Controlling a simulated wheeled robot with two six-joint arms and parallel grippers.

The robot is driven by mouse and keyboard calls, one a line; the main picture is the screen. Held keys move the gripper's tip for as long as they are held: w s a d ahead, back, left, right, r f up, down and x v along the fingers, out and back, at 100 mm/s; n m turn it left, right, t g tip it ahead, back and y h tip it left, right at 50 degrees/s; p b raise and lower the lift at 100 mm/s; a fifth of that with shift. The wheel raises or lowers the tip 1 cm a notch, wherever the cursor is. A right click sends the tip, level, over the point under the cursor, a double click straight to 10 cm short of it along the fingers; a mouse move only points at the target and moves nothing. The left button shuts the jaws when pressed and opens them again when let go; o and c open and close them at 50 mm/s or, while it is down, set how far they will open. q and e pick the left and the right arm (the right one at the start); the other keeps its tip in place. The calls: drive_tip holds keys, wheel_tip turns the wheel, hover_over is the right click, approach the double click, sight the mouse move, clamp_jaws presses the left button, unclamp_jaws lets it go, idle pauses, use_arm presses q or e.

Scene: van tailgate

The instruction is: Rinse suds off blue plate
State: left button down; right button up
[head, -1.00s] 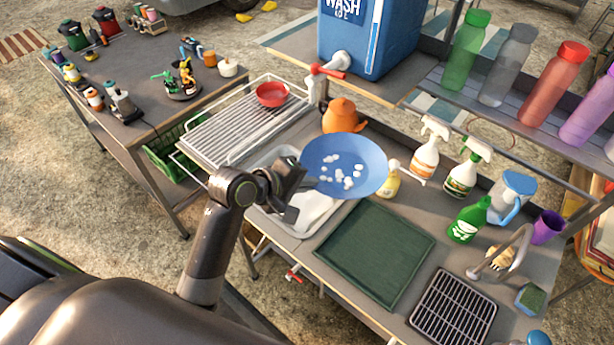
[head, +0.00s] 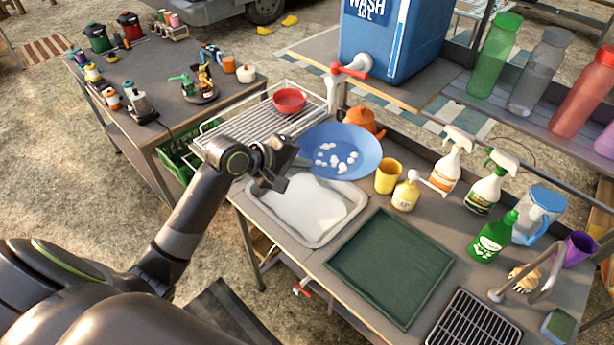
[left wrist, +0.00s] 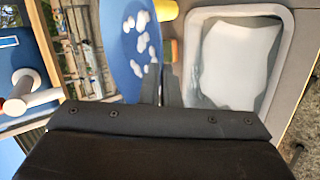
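The blue plate (head: 341,150) carries several white suds clumps and is held tilted above the worktop, beyond the wash basin. My left gripper (head: 287,163) is shut on its near left rim; the plate also shows in the left wrist view (left wrist: 132,45) between the fingers (left wrist: 161,85). The white basin (head: 318,237) holds whitish, sudsy water and lies in front of the plate. The blue water container (head: 392,45) has a tap with a red lever (head: 351,70), up behind the plate. The tap also shows in the left wrist view (left wrist: 32,92). My right gripper is out of view.
A wire drying rack (head: 237,133) with a red bowl (head: 290,100) is left of the plate. An orange pot (head: 362,118), yellow cup (head: 388,176), soap bottle (head: 405,192) and spray bottles (head: 452,160) stand behind and right. The green mat (head: 392,265) is bare.

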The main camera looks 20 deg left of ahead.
use_arm(q)
drive_tip(key=shift+w+a+f+p, duration=0.2)
drive_tip(key=shift+w+a, duration=0.55)
drive_tip(key=shift+a, duration=0.15)
drive_tip(key=shift+w+a+f+p, duration=0.15)
drive_tip(key=shift+w+a+f, duration=0.05)
drive_tip(key=shift+w+a, duration=0.65)
drive_tip(key=shift+s, duration=0.1)
